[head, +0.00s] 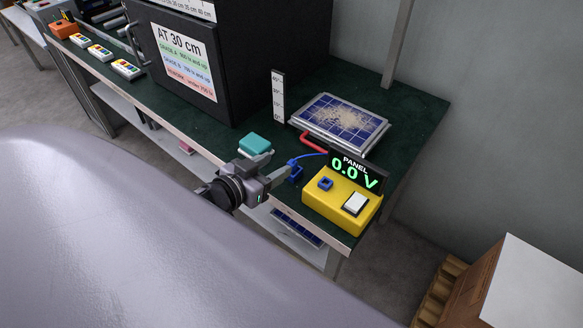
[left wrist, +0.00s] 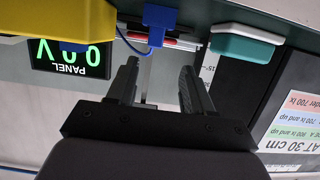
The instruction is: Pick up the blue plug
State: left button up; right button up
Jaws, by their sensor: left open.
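The blue plug (head: 295,174) sits at the bench's front edge, left of the yellow meter box, with a thin blue cable (head: 312,156) running from it. It also shows at the top of the left wrist view (left wrist: 160,15). My left gripper (head: 279,180) is right beside the plug in the head view. In the left wrist view its two fingers (left wrist: 160,82) are apart with no object held between them; the plug is beyond the tips, roughly in line with the gap. Contact cannot be told. My right gripper is not in view.
The yellow meter box (head: 335,211) has a blue socket (head: 325,183), a white switch and a display reading 0.0 V. A teal block (head: 255,144) lies left of the plug. A red handle (head: 312,143) and dusty solar panel (head: 340,120) are behind. A black cabinet stands left.

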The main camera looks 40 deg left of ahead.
aim_at(292, 162)
pick_arm(q)
jog(key=shift+x, duration=0.75)
jog(key=shift+w+d+f, duration=0.2)
jog(key=shift+w+f, duration=0.25)
jog(key=shift+w, duration=0.35)
jog(key=shift+w+d+f, duration=0.25)
jog(key=shift+w+f, duration=0.15)
jog(key=shift+w, duration=0.35)
jog(key=shift+w+d+f, duration=0.2)
jog(key=shift+w+f, duration=0.25)
jog(key=shift+w, duration=0.35)
jog(key=shift+c, duration=0.3)
grip_shut()
